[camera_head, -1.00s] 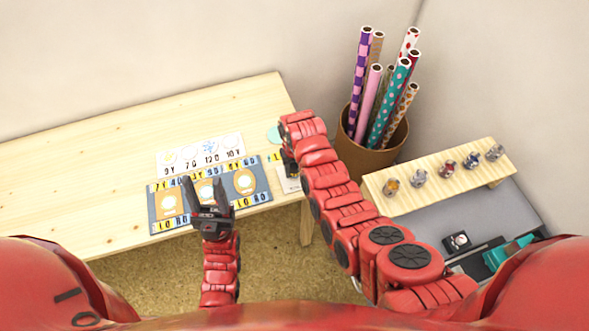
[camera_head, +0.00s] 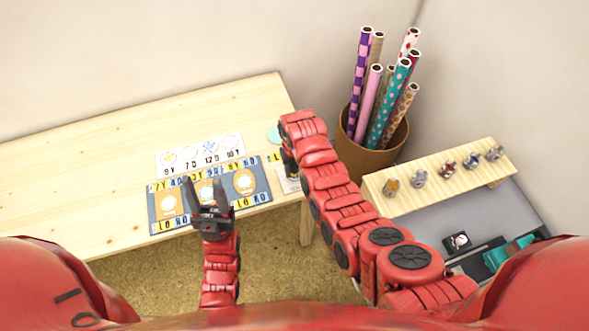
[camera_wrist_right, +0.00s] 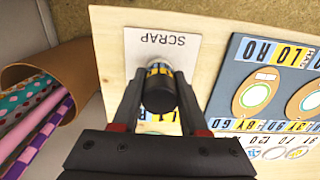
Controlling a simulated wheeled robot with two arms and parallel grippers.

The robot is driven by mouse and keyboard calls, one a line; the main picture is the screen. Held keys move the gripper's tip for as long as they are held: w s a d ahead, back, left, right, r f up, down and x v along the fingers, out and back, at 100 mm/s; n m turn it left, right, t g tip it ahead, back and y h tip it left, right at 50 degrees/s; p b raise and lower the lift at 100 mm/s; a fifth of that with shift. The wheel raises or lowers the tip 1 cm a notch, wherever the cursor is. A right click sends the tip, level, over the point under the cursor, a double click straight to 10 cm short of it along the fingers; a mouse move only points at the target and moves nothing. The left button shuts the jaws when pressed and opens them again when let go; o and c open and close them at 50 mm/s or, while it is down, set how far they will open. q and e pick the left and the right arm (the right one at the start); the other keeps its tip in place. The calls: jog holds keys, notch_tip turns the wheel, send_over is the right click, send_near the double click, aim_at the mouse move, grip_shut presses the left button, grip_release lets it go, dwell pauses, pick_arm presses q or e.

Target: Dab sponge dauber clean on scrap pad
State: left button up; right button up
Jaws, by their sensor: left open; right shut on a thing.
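The scrap pad (camera_wrist_right: 190,45) is a white card marked SCRAP at the table's corner in the right wrist view. It also shows partly behind my right arm in the head view (camera_head: 290,186). My right gripper (camera_wrist_right: 160,95) is shut on the dark-handled sponge dauber (camera_wrist_right: 158,92), which has a yellow and black band and a pale tip. The dauber's tip end is over the scrap pad; I cannot tell whether it touches. In the head view the right gripper (camera_head: 288,165) mostly hides the dauber. My left gripper (camera_head: 210,190) is open and empty at the table's front edge.
A blue-grey board with orange ovals (camera_head: 245,182) and a white sheet (camera_head: 200,152) lie on the table. A brown bin of paper rolls (camera_head: 372,155) stands behind my right arm. A wooden rack (camera_head: 433,186) with several small holders is at right. The table's left is clear.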

aim_at(294, 165)
jog(key=shift+r, duration=0.35)
jog(key=shift+w+r+p, duration=0.1)
jog(key=shift+r+p, duration=0.65)
jog(key=shift+r, duration=0.55)
jog(key=shift+r+p, duration=0.3)
jog(key=shift+r, duration=0.7)
jog(key=shift+f, duration=0.1)
jog(key=shift+f+b, duration=1.45)
jog(key=shift+f, duration=0.7)
jog(key=shift+f+b, duration=0.35)
jog(key=shift+f, duration=0.25)
